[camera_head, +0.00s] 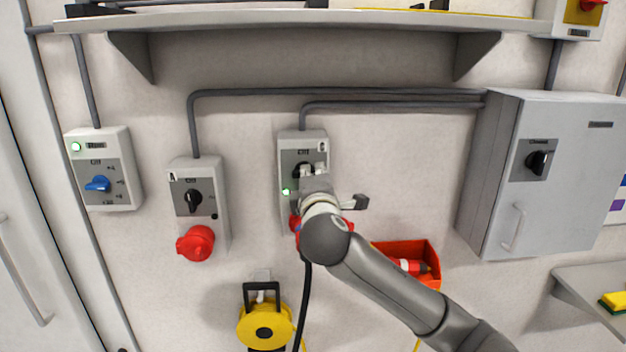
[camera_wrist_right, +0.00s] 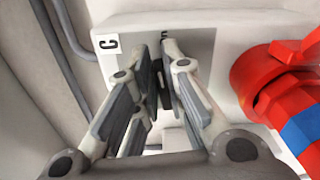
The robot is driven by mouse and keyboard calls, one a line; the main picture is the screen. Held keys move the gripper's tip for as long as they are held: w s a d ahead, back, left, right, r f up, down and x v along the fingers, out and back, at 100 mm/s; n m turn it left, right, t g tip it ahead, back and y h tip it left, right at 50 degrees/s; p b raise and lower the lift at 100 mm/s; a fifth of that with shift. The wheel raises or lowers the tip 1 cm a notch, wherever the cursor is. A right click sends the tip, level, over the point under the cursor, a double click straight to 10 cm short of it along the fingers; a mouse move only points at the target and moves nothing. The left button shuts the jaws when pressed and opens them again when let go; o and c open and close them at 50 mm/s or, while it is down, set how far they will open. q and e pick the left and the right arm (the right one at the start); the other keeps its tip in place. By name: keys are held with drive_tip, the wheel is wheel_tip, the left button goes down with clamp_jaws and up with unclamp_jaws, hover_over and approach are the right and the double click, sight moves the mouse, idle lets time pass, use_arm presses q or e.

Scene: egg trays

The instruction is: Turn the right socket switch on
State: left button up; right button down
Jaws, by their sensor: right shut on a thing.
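The right socket box (camera_head: 290,147) is a grey-white wall unit marked C with a dark grey switch panel. A green light (camera_head: 286,191) glows on its panel. A red plug and socket (camera_head: 294,222) sit at its lower end, partly hidden by my arm. My right gripper (camera_head: 313,170) is at the switch panel, its fingers shut around the black switch knob. In the right wrist view the knob (camera_wrist_right: 164,92) shows between the fingers, mostly hidden, so its exact setting is unclear. The box's label (camera_wrist_right: 108,44) and the red plug (camera_wrist_right: 290,85) also show there. My left gripper is not in view.
A left socket box (camera_head: 180,176) marked A has a black knob and a red socket. A blue-knobbed switch box (camera_head: 118,139) stands further left. A grey cabinet (camera_head: 573,180) is at the right, a shelf (camera_head: 300,20) above, and a yellow cable reel (camera_head: 250,325) and red bin (camera_head: 416,250) below.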

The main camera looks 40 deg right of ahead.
drive_tip(key=shift+f+m, duration=0.25)
drive_tip(key=shift+m, duration=0.45)
drive_tip(key=shift+m+b, duration=0.3)
drive_tip(key=c, duration=1.5)
unclamp_jaws()
drive_tip(key=shift+s, duration=0.1)
drive_tip(key=v, duration=1.2)
drive_tip(key=shift+f, duration=0.1)
